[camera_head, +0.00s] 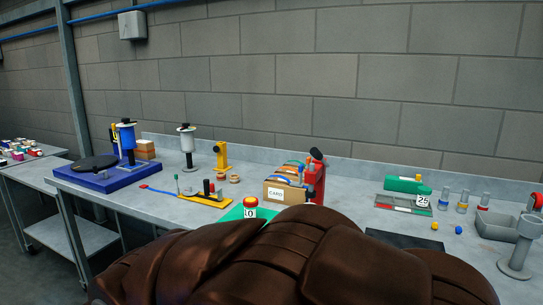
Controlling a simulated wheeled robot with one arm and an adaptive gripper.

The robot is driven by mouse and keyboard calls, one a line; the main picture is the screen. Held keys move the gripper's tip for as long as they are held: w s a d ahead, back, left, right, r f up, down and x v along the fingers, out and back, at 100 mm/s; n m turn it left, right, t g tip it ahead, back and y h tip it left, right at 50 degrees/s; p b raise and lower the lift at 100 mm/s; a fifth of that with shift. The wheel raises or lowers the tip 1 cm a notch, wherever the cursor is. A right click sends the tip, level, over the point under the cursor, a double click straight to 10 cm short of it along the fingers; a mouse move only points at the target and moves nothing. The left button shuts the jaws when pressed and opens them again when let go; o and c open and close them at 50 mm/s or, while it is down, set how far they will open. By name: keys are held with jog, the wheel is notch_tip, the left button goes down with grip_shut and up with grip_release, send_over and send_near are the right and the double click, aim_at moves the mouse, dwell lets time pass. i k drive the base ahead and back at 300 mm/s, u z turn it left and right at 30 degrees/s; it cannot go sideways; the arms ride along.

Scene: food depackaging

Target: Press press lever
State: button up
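I cannot tell for certain which part is the press lever. A yellow upright device (221,157) stands at the back of the bench, with small tan round pieces beside its base. A red upright device (316,180) with a dark top stands right of the cardboard box, its lower part partly hidden. A yellow base plate (205,201) with a dark block and a short upright lies in front of the yellow device. My gripper is not in view.
The grey bench (350,178) runs along a block wall. A box marked CARD (278,193) holds colourful items. A blue base (112,178) stands left; a grey tray (497,227) and cup stand (516,262) stand right. A large brown form hides the near middle.

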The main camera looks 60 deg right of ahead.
aim_at(314, 152)
jog(key=u, duration=0.9)
jog(key=k, duration=1.3)
jog(key=z, duration=2.15)
jog(key=i, duration=0.5)
jog(key=z, duration=0.05)
jog(key=k, duration=0.5)
jog(key=z, duration=0.45)
jog(key=i, duration=0.7)
jog(key=u, duration=0.15)
